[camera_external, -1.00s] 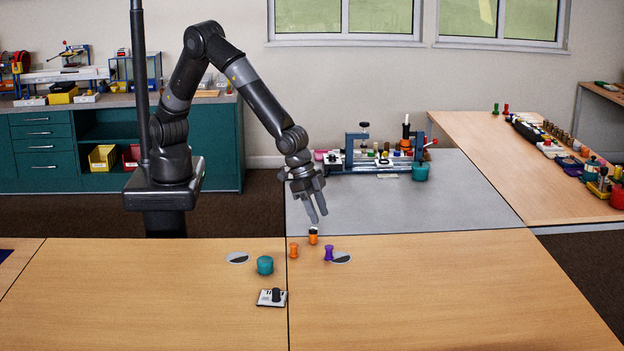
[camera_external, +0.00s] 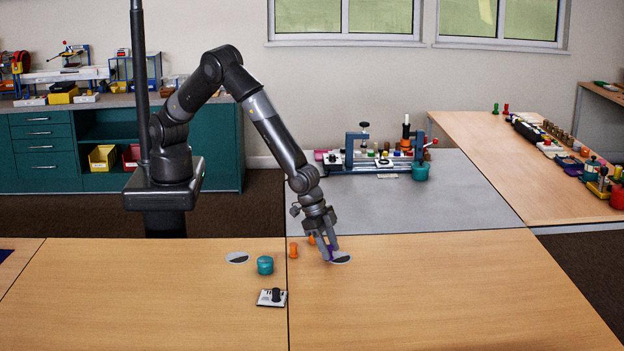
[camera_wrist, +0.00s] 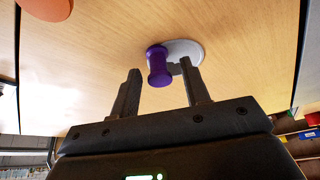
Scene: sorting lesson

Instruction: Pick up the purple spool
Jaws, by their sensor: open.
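The purple spool (camera_wrist: 158,66) stands on the wooden table at the edge of a grey-white disc in the wrist view. In the external view the spool (camera_external: 329,252) is partly hidden by my fingers. My gripper (camera_wrist: 160,80) is open, with one finger on each side of the spool's line in the wrist view and gaps showing beside it. In the external view my gripper (camera_external: 329,257) is low over the table at the spool. I cannot tell whether a finger touches it.
An orange spool (camera_external: 293,250) stands just left of my gripper, and another orange piece (camera_external: 312,239) is partly hidden behind it. A teal round container (camera_external: 265,265) and a small black-and-white device (camera_external: 271,297) are further left. The table's right front is clear.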

